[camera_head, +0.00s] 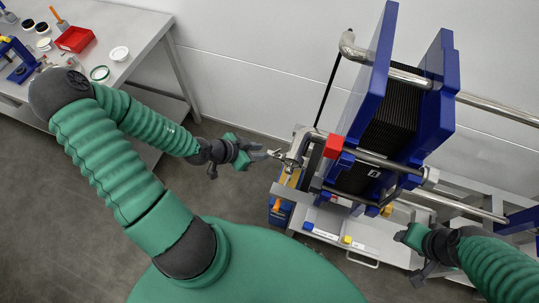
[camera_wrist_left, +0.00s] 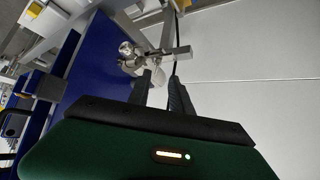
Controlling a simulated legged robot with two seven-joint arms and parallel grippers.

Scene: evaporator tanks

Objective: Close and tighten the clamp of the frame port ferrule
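The frame port ferrule with its metal clamp (camera_head: 291,158) sits at the end of a bent steel pipe on the left side of the blue plate frame. In the left wrist view the clamp (camera_wrist_left: 150,60) is just beyond my fingertips, with a bar-like part (camera_wrist_left: 182,52) sticking out to the right. Whether the clamp is closed is too small to tell. My left gripper (camera_head: 271,154) points at the clamp from the left. Its two dark fingers (camera_wrist_left: 159,76) are apart, with nothing clearly held between them. My right gripper (camera_head: 408,257) is at the lower right, away from the clamp; its fingers are unclear.
The blue plate frame (camera_head: 382,50) with dark plates stands right of the clamp, with a red block (camera_head: 333,147) close by. A white cart top (camera_head: 350,226) lies below. A table (camera_head: 135,38) with a red tray (camera_head: 75,39) is at upper left. Floor between is clear.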

